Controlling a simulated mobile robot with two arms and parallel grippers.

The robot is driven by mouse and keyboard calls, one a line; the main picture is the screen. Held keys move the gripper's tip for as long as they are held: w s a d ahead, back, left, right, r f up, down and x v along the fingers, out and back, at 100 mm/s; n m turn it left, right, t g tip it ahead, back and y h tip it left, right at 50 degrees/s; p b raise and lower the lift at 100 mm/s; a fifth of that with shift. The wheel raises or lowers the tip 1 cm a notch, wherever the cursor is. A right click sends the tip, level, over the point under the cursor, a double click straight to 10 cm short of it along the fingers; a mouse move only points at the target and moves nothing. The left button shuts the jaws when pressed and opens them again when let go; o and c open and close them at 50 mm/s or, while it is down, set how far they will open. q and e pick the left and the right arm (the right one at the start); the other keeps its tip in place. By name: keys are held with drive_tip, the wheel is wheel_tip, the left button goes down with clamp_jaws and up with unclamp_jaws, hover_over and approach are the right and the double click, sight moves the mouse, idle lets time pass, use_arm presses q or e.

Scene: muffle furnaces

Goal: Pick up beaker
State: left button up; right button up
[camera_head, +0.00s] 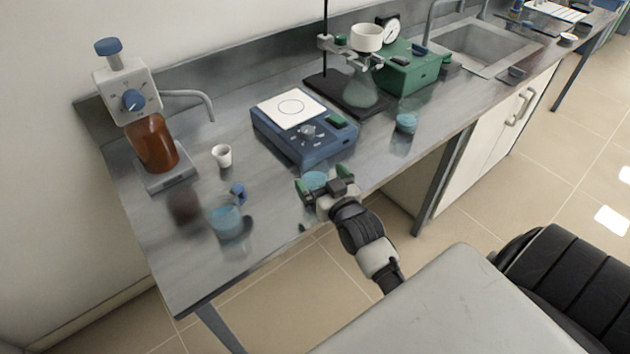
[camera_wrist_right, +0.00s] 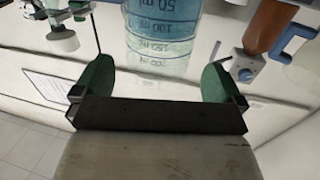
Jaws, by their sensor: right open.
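A clear beaker with blue liquid (camera_head: 315,179) stands near the front edge of the bench, just in front of the blue hotplate. My right gripper (camera_head: 325,188) is at this beaker, with green-padded fingers open on either side of it. In the right wrist view, the graduated beaker (camera_wrist_right: 160,35) shows at the top between the two open fingers (camera_wrist_right: 158,85). I cannot tell whether either finger touches it. In the head view the gripper hides part of the beaker. My left gripper is not in view.
Another beaker with blue liquid (camera_head: 228,222) stands at the left, near a small white cup (camera_head: 222,156) and a brown bottle with a dispenser (camera_head: 154,145). A blue hotplate (camera_head: 303,138) is behind the gripper. A small blue-filled vessel (camera_head: 405,123) stands to the right.

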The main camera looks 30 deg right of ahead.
sight(309, 161)
drive_tip(key=w, duration=0.4)
drive_tip(key=shift+d+p, duration=0.3)
drive_tip(key=shift+d, duration=0.05)
drive_tip(key=shift+s, duration=0.1)
drive_tip(key=shift+c, duration=0.8)
drive_tip(key=c, duration=0.9)
drive_tip(key=shift+c, duration=0.2)
